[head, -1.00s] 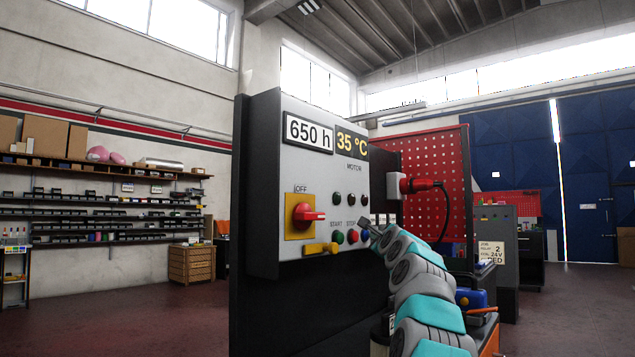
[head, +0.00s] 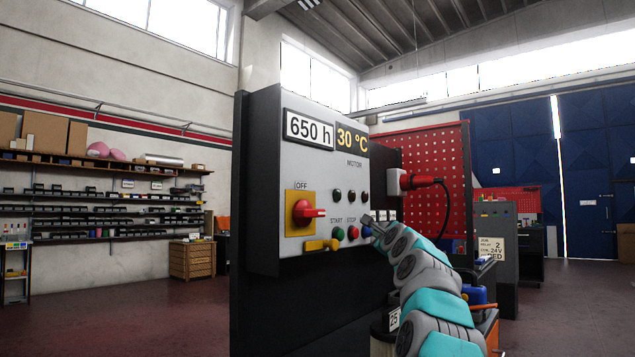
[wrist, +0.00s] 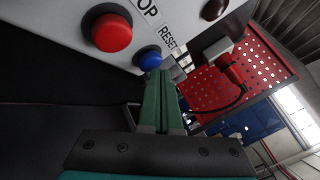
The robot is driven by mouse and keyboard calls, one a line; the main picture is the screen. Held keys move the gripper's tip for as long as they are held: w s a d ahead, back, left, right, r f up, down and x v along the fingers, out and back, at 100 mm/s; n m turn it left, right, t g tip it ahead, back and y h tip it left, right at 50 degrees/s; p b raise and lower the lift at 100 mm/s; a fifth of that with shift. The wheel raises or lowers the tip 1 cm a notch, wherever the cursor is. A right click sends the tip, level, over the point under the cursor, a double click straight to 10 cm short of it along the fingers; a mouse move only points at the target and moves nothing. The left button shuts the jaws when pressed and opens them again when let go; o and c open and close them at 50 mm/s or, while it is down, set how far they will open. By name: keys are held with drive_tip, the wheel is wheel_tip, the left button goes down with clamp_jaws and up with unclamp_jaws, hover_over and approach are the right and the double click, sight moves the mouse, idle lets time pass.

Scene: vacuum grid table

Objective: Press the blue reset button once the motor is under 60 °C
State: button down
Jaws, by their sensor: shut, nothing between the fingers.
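The control panel (head: 262,150) shows a motor temperature display (head: 352,140) reading 30 °C. The blue reset button (head: 367,231) sits at the right of the button row, and it also shows in the wrist view (wrist: 149,59) beside the word RESET. My gripper (head: 369,221) is shut and empty, with its tips at the blue button; the closed fingers (wrist: 161,76) overlap the button's lower edge in the wrist view. I cannot tell whether they touch it.
The red stop button (head: 352,233) and green start button (head: 338,233) sit left of the blue one. A red rotary switch (head: 304,212) is marked OFF. A red plug (head: 421,182) with a black cable sticks out at the panel's right.

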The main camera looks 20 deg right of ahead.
drive_tip(key=s+d, duration=0.2)
drive_tip(key=s, duration=0.1)
drive_tip(key=s+d+b, duration=0.1)
drive_tip(key=s, duration=0.1)
idle(0.3)
idle(0.6)
